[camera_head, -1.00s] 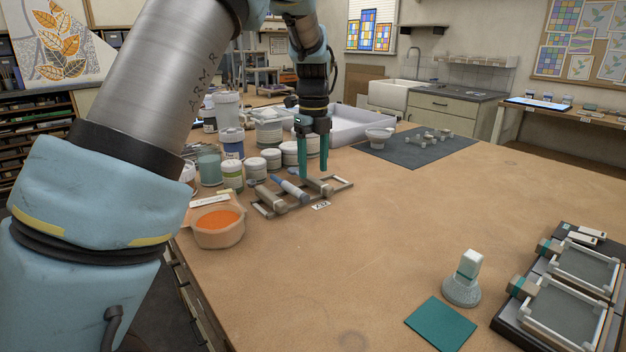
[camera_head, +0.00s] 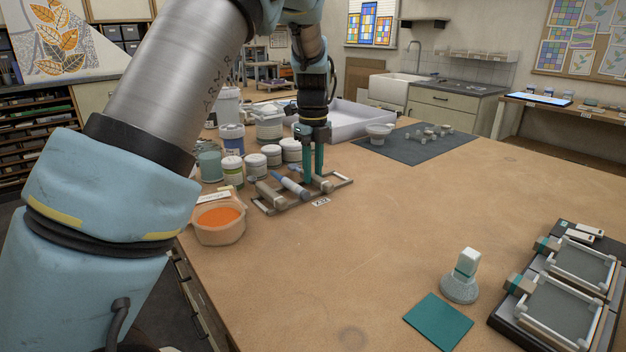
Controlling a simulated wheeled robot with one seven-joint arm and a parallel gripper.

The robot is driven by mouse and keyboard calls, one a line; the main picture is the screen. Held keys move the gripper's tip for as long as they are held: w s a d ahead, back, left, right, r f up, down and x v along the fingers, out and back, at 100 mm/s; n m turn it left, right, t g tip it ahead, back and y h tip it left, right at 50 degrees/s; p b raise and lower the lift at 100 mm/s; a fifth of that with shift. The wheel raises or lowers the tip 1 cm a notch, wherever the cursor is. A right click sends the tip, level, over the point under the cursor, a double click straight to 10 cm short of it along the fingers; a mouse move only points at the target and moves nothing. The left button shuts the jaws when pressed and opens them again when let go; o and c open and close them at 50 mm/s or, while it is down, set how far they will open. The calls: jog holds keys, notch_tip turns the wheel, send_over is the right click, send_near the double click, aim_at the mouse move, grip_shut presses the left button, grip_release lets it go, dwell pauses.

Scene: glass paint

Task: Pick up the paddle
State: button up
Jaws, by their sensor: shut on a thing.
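My gripper (camera_head: 313,180) points straight down with its two teal fingers over the right part of a low rack (camera_head: 346,183) on the table. It is shut on a short grey-beige tool, which I take to be the paddle (camera_head: 327,186), still at the rack. The fingers hide part of it, so its full shape is unclear. A blue-handled tool (camera_head: 291,186) and another beige tool (camera_head: 270,195) lie in the rack to the left of my gripper.
An orange-filled bowl (camera_head: 218,217) stands in front of the rack at left. Several jars (camera_head: 255,164) crowd behind it. A white tray (camera_head: 362,122) and grey mat (camera_head: 410,146) lie farther back. Framed trays (camera_head: 560,308) are at right. The table's middle is clear.

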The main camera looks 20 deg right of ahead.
aim_at(313, 175)
jog(key=shift+r, duration=0.1)
grip_shut()
notch_tip(313, 175, up, 10)
jog(key=b, duration=0.2)
dwell(0.9)
